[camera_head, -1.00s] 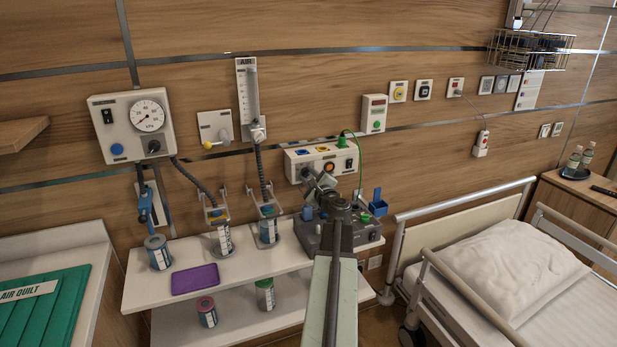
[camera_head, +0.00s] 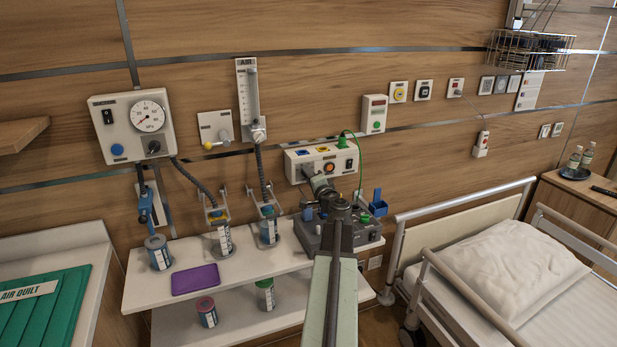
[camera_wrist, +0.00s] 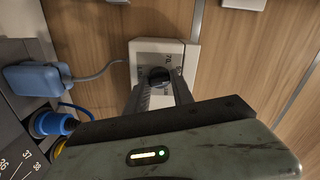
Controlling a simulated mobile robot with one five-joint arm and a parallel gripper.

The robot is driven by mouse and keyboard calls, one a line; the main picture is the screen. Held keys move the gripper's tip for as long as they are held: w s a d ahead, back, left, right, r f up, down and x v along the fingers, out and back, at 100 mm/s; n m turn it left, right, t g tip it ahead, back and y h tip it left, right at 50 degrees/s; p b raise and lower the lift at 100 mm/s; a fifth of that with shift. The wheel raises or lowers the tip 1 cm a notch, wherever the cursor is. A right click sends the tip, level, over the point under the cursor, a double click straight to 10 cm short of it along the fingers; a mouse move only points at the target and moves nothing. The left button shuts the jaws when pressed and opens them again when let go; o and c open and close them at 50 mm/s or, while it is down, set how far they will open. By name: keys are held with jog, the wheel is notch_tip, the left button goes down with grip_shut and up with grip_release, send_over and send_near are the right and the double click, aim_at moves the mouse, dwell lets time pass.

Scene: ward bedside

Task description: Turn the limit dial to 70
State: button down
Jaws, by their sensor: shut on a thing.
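The limit dial is a round black knob (camera_wrist: 158,77) on a pale wall panel (camera_wrist: 183,58). A 70 mark is printed close to the knob in the wrist view. My gripper (camera_wrist: 159,92) is shut on the knob, with one finger on each side of it. In the head view the panel (camera_head: 295,153) is on the wall, and my gripper (camera_head: 308,173) reaches its lower left part. My gripper hides the dial there. The dial's pointer is too small to read.
A grey device (camera_head: 370,233) stands on the white shelf (camera_head: 255,265) below the panel. The bed (camera_head: 520,258) stands at the right.

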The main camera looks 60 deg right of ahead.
jog(key=shift+n, duration=5.1)
jog(key=c, duration=1.1)
grip_release()
jog(key=v, duration=0.8)
